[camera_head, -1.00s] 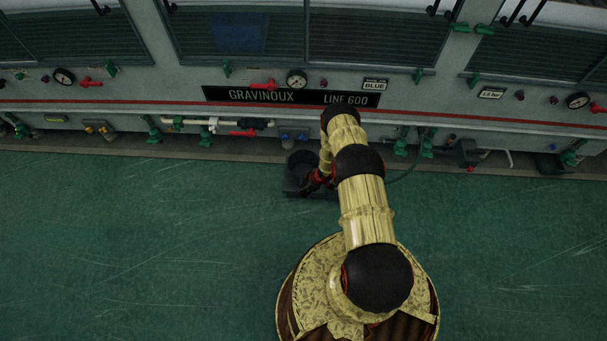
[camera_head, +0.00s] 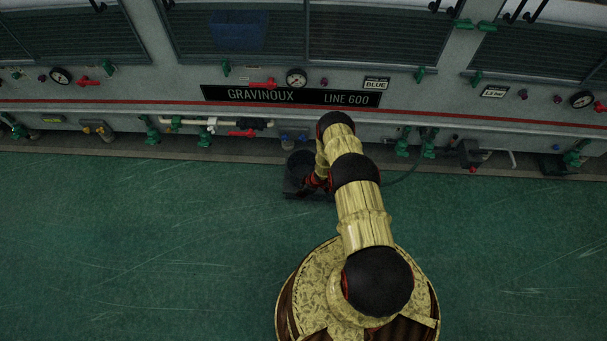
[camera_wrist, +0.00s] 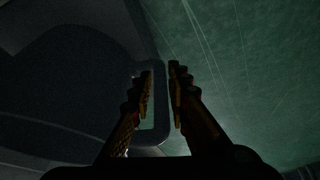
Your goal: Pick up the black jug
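In the wrist view the jug's dark body (camera_wrist: 70,85) fills the left side. Its upright handle (camera_wrist: 164,128) runs between the fingers of my gripper (camera_wrist: 161,78). The left finger is inside the handle loop and the right finger is outside it. The fingers are drawn in close on the handle; exact contact is hard to see in the dark.
The machine front rises behind the jug, with green valves (camera_head: 402,147), a white pipe (camera_head: 190,121) and red levers (camera_head: 263,84). A hose (camera_head: 407,172) lies right of my arm. A blue container (camera_head: 238,30) shows behind the window. The green floor (camera_head: 130,240) is clear.

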